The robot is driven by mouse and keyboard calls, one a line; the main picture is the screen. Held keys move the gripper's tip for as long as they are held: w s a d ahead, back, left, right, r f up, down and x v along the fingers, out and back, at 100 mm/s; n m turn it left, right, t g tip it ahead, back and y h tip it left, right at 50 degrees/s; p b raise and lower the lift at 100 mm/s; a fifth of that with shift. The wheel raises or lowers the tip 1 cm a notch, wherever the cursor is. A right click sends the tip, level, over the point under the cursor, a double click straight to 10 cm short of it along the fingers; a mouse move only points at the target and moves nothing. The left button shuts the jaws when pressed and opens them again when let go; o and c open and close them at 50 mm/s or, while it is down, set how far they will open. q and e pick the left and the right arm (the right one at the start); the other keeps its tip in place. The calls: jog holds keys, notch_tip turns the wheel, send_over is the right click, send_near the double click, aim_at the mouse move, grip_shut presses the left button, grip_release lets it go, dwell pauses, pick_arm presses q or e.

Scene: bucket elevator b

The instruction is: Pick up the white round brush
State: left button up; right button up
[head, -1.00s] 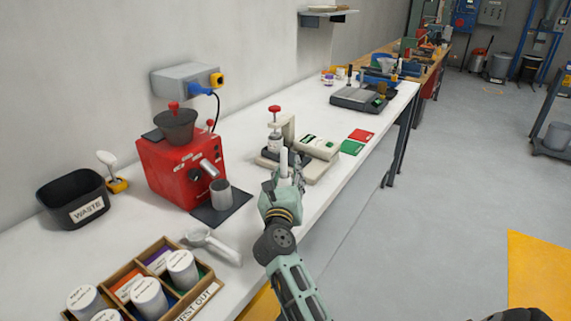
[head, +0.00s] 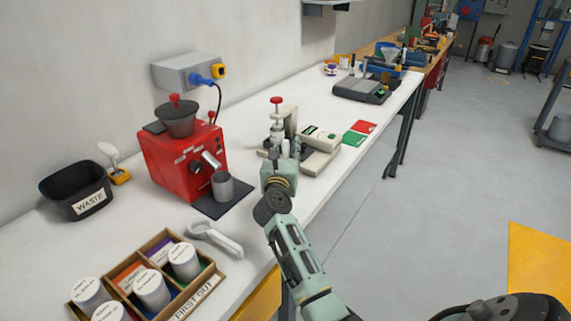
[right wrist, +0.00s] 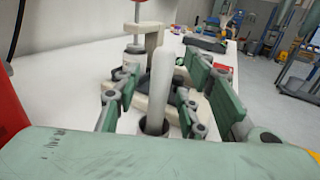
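In the right wrist view a white rounded handle (right wrist: 162,88), which looks like the white round brush, stands upright. Its lower end is in a small cup with a dark inside (right wrist: 154,124). My right gripper (right wrist: 166,80) is open, with its green finger pads spread on both sides of the handle and apart from it. In the head view my right gripper (head: 282,152) is over the white bench (head: 245,232), in front of the press (head: 277,125). It mostly hides the brush there. My left gripper is not in view.
The red grinder (head: 185,150) with a metal cup (head: 223,187) stands to the left. A cream box (head: 320,148) and green and red cards (head: 355,138) lie to the right. A wooden tray (head: 213,272) of jars and a black waste bin (head: 72,180) are nearer left.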

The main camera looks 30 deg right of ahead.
grip_shut()
dwell(0.3)
